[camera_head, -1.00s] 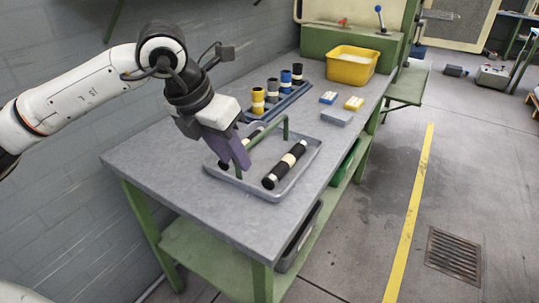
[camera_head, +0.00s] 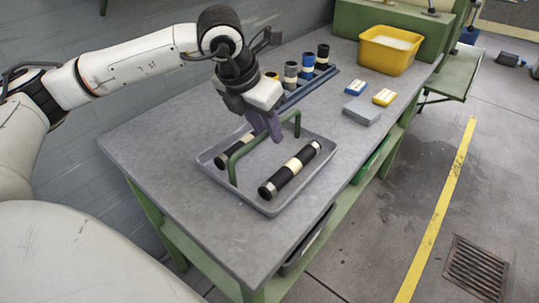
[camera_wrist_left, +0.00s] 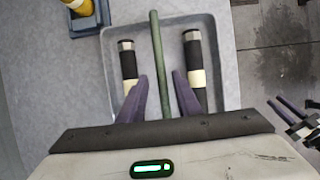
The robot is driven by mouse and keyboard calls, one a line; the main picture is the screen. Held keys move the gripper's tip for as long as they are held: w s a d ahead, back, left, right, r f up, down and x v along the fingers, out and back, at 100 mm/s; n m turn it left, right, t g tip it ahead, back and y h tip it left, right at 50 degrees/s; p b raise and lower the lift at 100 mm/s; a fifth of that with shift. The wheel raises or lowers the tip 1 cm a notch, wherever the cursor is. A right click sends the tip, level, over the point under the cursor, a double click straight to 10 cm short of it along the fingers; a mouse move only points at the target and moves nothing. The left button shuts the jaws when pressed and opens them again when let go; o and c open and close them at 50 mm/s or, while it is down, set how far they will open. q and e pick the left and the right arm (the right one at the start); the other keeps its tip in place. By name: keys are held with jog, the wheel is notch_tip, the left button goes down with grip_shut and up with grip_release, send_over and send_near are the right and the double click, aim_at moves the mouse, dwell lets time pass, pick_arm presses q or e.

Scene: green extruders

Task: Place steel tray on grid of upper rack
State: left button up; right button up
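The grey steel tray (camera_head: 217,175) lies on the workbench with a green bar handle (camera_head: 233,165) arching over it. Two black rollers with cream bands lie in it, one on each side of the handle; the front one (camera_head: 291,169) shows fully, the rear one (camera_head: 232,149) partly. My left gripper (camera_head: 277,137) is above the tray at the handle. In the left wrist view, its two purple fingers (camera_wrist_left: 160,100) stand apart on either side of the handle bar, with gaps visible.
Behind the tray, a blue-grey holder (camera_head: 300,93) carries several upright cylinders. A blue box (camera_head: 355,87), a yellow box (camera_head: 385,97), a grey block (camera_head: 361,112) and a yellow bin (camera_head: 389,50) stand further right. The near-left bench top (camera_head: 160,140) is clear.

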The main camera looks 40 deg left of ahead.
pick_arm(q)
send_over(273, 157)
notch_tip(273, 157, down, 5)
jog(key=shift+r+p, duration=0.2)
jog(key=shift+p, duration=0.1)
grip_shut()
jog(key=shift+r, duration=0.15)
